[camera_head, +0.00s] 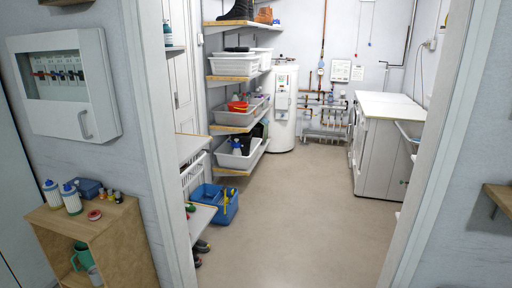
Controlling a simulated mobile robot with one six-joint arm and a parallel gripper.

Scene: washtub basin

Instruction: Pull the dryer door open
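A white front-loading appliance (383,160) stands at the right side of the room beyond the doorway, with a pale worktop (390,106) over it. I see mainly its near side. Its front faces left and shows only at a steep angle, so I cannot make out the dryer door or whether it is shut. I cannot tell if this is the dryer or a washer beside it. My gripper is not in view.
A doorway frame (153,120) opens onto clear floor (300,210). Shelves with white tubs (236,67) line the left, with a blue bucket (213,203) below. A wooden cabinet (118,245) stands near left. A wooden shelf edge (500,196) juts in at right.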

